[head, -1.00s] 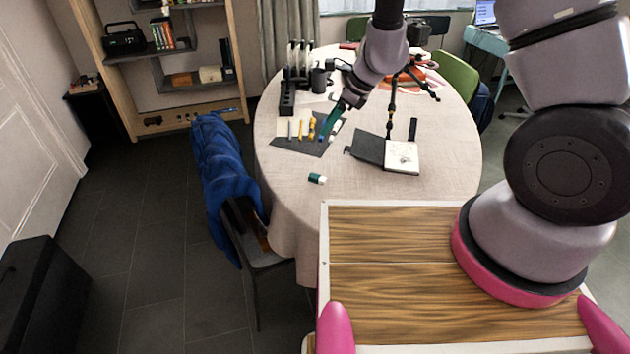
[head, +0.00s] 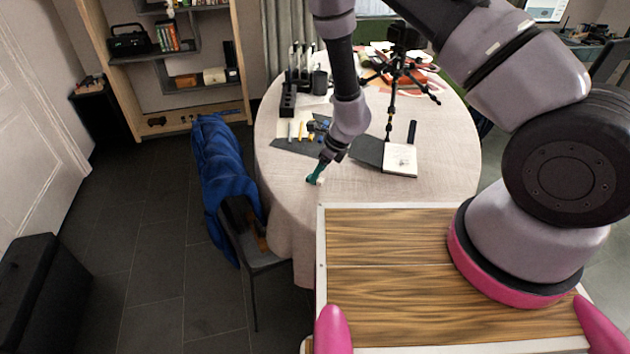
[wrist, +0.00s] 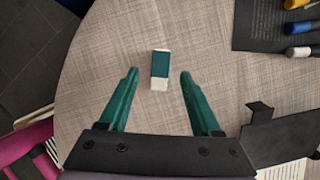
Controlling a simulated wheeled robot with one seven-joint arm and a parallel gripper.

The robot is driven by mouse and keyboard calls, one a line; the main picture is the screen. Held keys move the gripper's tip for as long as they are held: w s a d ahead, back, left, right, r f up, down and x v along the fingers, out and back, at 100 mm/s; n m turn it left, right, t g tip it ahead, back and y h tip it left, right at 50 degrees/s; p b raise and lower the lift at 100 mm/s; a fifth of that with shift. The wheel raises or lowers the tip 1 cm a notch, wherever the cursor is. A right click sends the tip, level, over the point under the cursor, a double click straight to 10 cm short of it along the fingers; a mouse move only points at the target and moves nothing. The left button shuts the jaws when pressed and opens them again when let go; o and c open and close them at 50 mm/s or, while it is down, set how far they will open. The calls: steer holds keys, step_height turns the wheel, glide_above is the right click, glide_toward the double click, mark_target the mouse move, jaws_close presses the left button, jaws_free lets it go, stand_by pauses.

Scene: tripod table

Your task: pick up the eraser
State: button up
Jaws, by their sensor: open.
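The eraser (wrist: 160,69) is a small block with a dark green sleeve and a white end. In the wrist view it lies on the pale cloth of the round table (wrist: 95,70), between and slightly beyond the tips of my gripper's fingers. My gripper (wrist: 157,73) is open, with a green finger on each side and clear gaps to the eraser. In the head view my gripper (head: 315,179) points down at the near left part of the table and mostly hides the eraser. I cannot tell the exact height between fingertips and cloth.
A dark mat (head: 290,147) with pens lies behind my gripper. An open notebook (head: 400,160) lies to the right, with a small tripod (head: 391,115) behind it. A chair with a blue jacket (head: 222,170) stands at the table's left. Cloth around the eraser is clear.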

steer(key=x, duration=0.2)
steer(key=shift+w+a+f, duration=0.1)
steer(key=shift+f, duration=0.2)
jaws_close()
steer(key=shift+r, duration=0.1)
step_height(320, 180, up, 10)
stand_by(0.4)
